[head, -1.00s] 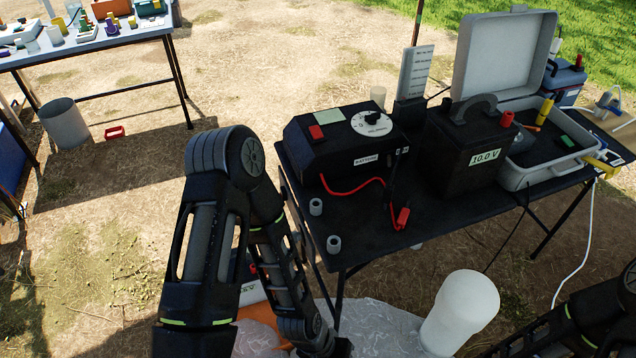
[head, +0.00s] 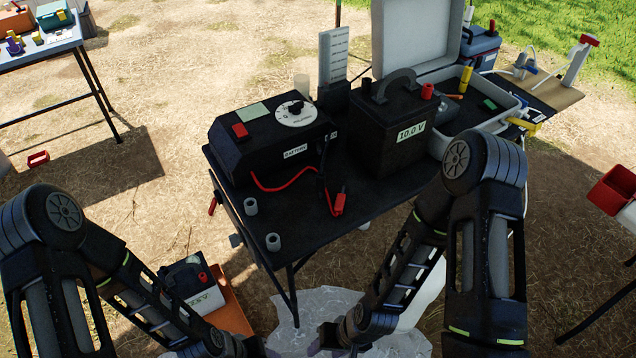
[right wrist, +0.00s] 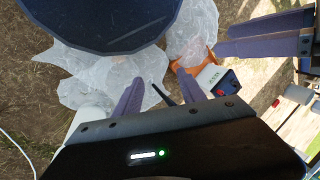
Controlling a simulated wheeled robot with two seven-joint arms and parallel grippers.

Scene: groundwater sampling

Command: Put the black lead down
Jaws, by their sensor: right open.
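In the head view a thin black lead (head: 323,178) shows against the dark table at the right end of the black control box (head: 270,138); its far end is hard to make out. A red lead (head: 285,186) curves from the box to a red clip (head: 339,204) on the table. My right gripper (right wrist: 162,92) is open, low in front of the table over the plastic sheet. A thin dark rod-like thing shows between its fingers in the wrist view; I cannot tell what it is. My left gripper's purple fingers (right wrist: 262,36) show at the right there, their gap unclear.
A smaller battery (head: 185,283) sits low by an orange tray (head: 232,313).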

